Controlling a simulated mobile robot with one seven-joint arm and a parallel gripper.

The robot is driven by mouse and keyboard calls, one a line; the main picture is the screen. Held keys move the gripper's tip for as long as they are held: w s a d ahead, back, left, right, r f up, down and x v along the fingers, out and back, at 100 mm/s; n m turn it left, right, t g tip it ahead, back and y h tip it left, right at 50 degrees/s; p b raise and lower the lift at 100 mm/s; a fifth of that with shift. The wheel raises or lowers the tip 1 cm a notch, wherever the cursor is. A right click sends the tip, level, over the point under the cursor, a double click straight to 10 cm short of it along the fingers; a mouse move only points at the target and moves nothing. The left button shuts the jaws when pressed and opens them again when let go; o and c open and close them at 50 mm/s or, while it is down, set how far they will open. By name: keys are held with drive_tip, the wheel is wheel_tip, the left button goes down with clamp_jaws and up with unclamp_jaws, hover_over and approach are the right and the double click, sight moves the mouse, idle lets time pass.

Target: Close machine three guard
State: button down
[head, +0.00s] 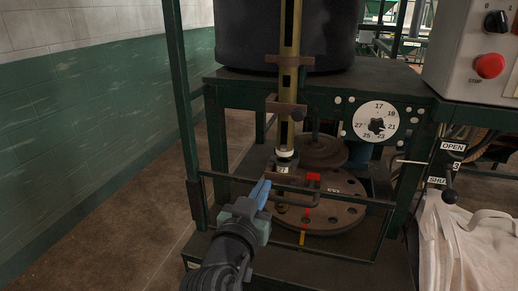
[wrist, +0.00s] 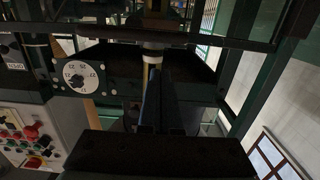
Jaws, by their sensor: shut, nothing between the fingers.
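The machine is a dark green frame with a numbered dial (head: 376,122) on its front, which also shows in the wrist view (wrist: 77,76). A thin dark green barred frame, which looks like the guard (head: 340,196), crosses in front of the round plates (head: 325,212). I cannot tell whether it is fully closed. A lever (head: 449,190) at the right sits by OPEN and SHUT labels, close to SHUT. My gripper (head: 262,188), with blue fingers, is shut and empty in front of the plates, near the guard's left part. In the wrist view its fingers (wrist: 158,92) are together below the pale column end.
A control box (head: 475,50) with a red stop button hangs at the upper right. A white bag (head: 465,240) stands at the lower right. A green and white wall (head: 80,110) runs along the left, with clear floor (head: 120,225) beside the machine.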

drive_tip(key=r+b+v, duration=0.1)
drive_tip(key=v, duration=0.8)
drive_tip(key=s+r+n+t+y+p, duration=0.1)
drive_tip(key=s+r+t+p, duration=0.2)
drive_tip(key=r, duration=1.3)
drive_tip(key=s+r+n+t+y+p, duration=0.1)
drive_tip(key=s+r+t+p, duration=0.3)
drive_tip(key=r, duration=1.3)
drive_tip(key=s+r+n+t+y+p, duration=0.1)
drive_tip(key=s+r+t+y+p, duration=0.2)
drive_tip(key=r, duration=1.3)
drive_tip(key=s+p, duration=0.3)
drive_tip(key=p, duration=0.2)
drive_tip(key=shift+d+r+n+t, duration=0.3)
drive_tip(key=shift+d+r+t, duration=0.05)
drive_tip(key=shift+d+t, duration=0.05)
drive_tip(key=shift+s, duration=0.15)
